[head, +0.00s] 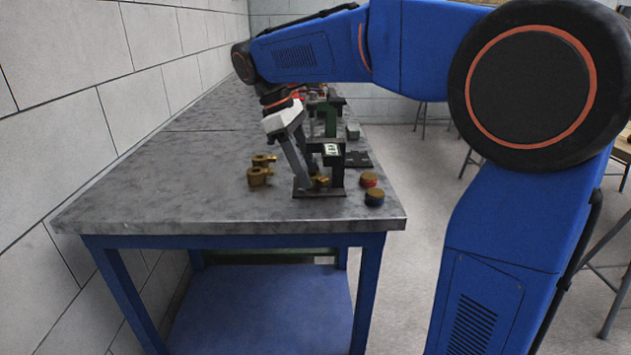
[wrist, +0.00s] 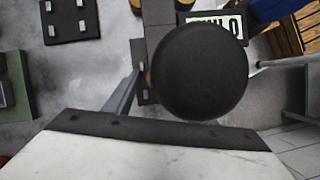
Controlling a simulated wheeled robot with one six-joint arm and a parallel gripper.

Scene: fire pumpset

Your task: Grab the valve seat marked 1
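My gripper (head: 309,183) reaches down at a tilt to the small press-like stand near the table's front right. Its tips are beside a brass piece (head: 321,182) on the stand's dark base; I cannot tell whether they touch it. In the wrist view one grey finger (wrist: 122,95) shows, and a large black disc (wrist: 200,72) hides the area where the other finger would be. Two more brass pieces, a rear one (head: 263,160) and a front one (head: 259,177), lie on the table left of the gripper. No mark 1 is readable on any brass piece.
The dark stand (head: 334,170) carries a white label (head: 331,149). A red-banded cap (head: 369,179) and a blue-banded cap (head: 374,198) stand to its right. More fixtures crowd behind. The grey tabletop (head: 150,200) is clear at front left, up against the block wall.

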